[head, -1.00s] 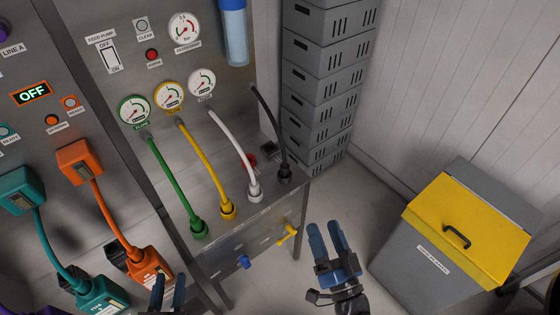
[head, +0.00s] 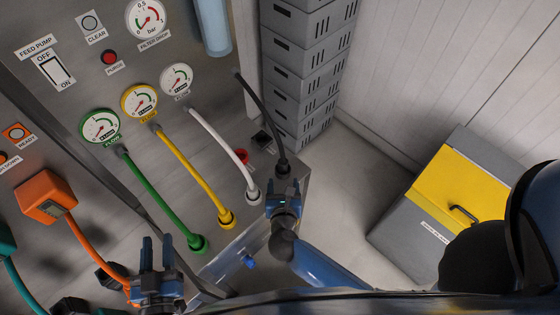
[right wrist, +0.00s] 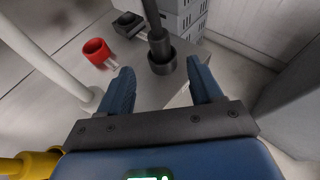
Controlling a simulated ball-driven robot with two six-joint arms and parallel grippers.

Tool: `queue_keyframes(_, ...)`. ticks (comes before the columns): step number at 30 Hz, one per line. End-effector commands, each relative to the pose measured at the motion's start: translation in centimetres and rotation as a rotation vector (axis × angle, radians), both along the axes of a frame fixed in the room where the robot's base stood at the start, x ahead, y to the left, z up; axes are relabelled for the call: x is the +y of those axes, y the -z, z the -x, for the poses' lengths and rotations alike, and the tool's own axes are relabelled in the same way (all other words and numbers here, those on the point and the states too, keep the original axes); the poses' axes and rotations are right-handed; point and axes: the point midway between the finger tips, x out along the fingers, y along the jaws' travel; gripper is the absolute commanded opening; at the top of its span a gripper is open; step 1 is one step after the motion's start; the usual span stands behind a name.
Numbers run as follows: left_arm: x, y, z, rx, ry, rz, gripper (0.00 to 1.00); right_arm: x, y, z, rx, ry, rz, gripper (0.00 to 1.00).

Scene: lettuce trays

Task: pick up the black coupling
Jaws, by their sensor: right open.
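The black coupling (head: 282,168) sits at the lower end of a black hose, on the right end of the steel ledge. It also shows in the right wrist view (right wrist: 161,62), upright and just ahead of my fingers. My right gripper (head: 283,187) is open and empty. Its two blue fingers stand to either side of the coupling's line, and the coupling appears just beyond the tips. I cannot tell whether they touch it. My left gripper (head: 157,240) is open and empty, low at the left, far from the coupling.
White (head: 252,196), yellow (head: 226,217) and green (head: 197,243) couplings stand in a row left of it. A red ring-shaped part (right wrist: 97,51) and a small dark box (right wrist: 127,25) lie close behind. Grey crates (head: 300,75) are stacked behind; a yellow-lidded bin (head: 455,185) stands right.

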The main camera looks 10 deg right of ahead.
Motion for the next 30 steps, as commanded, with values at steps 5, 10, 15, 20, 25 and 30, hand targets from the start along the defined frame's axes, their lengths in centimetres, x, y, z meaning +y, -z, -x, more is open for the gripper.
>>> queue_keyframes(5,0.0,-0.2,0.0,0.001,0.000,0.000,0.37,-0.4,0.5,-1.5,-0.008,0.020,-0.029,0.65)
queue_keyframes(10,0.0,-0.5,0.0,0.001,0.000,0.000,0.37,-0.8,1.4,-3.6,-0.009,0.018,-0.027,0.65)
queue_keyframes(15,0.0,-0.6,0.0,0.000,0.000,0.000,0.37,-1.1,1.9,-4.9,-0.009,0.016,-0.026,0.65)
queue_keyframes(20,0.0,-0.8,0.0,0.000,0.000,0.000,0.37,-1.2,2.1,-5.5,-0.009,0.014,-0.024,0.65)
queue_keyframes(25,0.0,-1.3,0.0,0.000,0.000,0.000,0.37,-1.4,2.6,-7.3,-0.008,0.016,-0.025,0.65)
queue_keyframes(30,0.0,-1.5,0.0,0.000,0.000,0.000,0.37,-1.7,3.4,-9.1,-0.009,0.015,-0.024,0.65)
